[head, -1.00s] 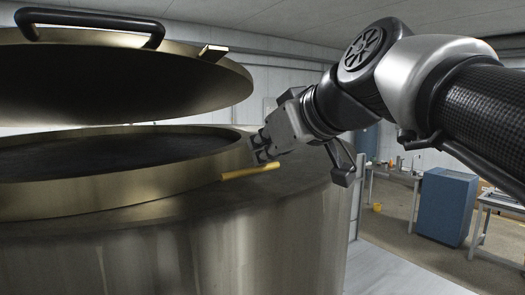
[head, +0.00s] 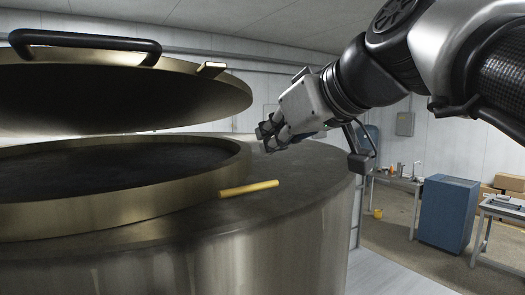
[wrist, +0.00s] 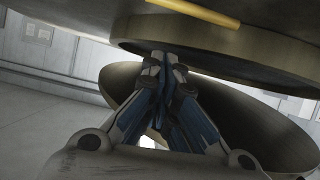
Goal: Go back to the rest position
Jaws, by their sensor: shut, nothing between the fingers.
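My gripper (head: 268,137) is shut and empty in the head view. It is above the top of a large metal vat (head: 310,165), to the right of the vat's round opening. A yellow stick (head: 249,188) lies on the vat's top beside the opening's rim, below my gripper and apart from it. In the wrist view my gripper's fingers (wrist: 160,62) are together, and the yellow stick (wrist: 195,12) shows at the top edge.
The vat's lid (head: 120,95) with a black handle (head: 85,45) is raised over the opening at left. A blue cabinet (head: 447,212) and workbenches (head: 397,181) stand at the back right. A yellow bucket (head: 378,213) is on the floor.

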